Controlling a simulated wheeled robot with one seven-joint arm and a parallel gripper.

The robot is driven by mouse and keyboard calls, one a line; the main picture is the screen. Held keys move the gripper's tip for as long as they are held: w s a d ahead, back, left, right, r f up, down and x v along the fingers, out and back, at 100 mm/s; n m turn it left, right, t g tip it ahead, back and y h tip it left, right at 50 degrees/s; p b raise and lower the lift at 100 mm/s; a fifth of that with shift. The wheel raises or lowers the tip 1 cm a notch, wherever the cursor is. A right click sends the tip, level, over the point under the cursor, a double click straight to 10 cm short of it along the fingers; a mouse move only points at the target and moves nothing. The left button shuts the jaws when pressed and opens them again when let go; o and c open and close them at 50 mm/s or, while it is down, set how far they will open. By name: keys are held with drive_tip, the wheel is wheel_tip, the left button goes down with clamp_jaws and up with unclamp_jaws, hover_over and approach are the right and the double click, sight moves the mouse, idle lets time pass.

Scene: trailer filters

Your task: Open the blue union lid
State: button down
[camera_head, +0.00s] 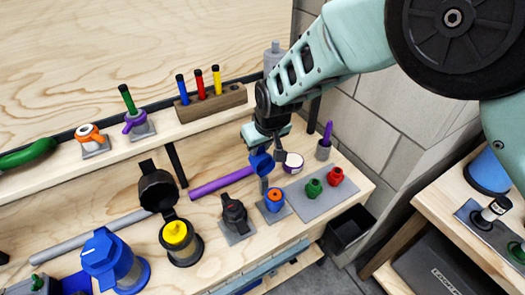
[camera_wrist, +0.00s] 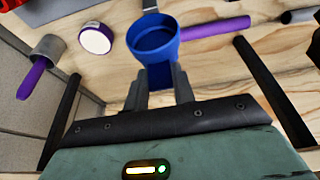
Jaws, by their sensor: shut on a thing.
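My gripper (camera_head: 268,145) is shut on the small blue union lid (camera_head: 261,164), which is raised and tilted above a small blue union body (camera_head: 275,205) with an orange insert showing. A narrow grey piece shows between lid and body; I cannot tell whether it joins them. In the wrist view the lid (camera_wrist: 153,38) is a hollow blue cup, its open side toward the camera. The fingers (camera_wrist: 160,85) close on its blue lower part. The union body is not clear in the wrist view.
Green and red fittings (camera_head: 314,188) are to the right. A purple rod (camera_head: 221,182) and a black fitting (camera_head: 235,214) are to the left. A shelf holds markers (camera_head: 199,84).

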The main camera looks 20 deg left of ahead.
drive_tip(key=shift+w+a+r, duration=0.15)
drive_tip(key=shift+w+a, duration=0.35)
drive_tip(key=shift+a, duration=0.05)
drive_tip(key=shift+r, duration=0.1)
drive_tip(key=c, duration=1.2)
unclamp_jaws()
drive_tip(key=shift+o, duration=0.2)
drive_tip(key=shift+s, duration=0.1)
drive_tip(key=b+v, duration=0.4)
drive_tip(key=v, duration=1.3)
drive_tip(key=shift+d+b, duration=0.15)
drive_tip(key=shift+b, duration=0.15)
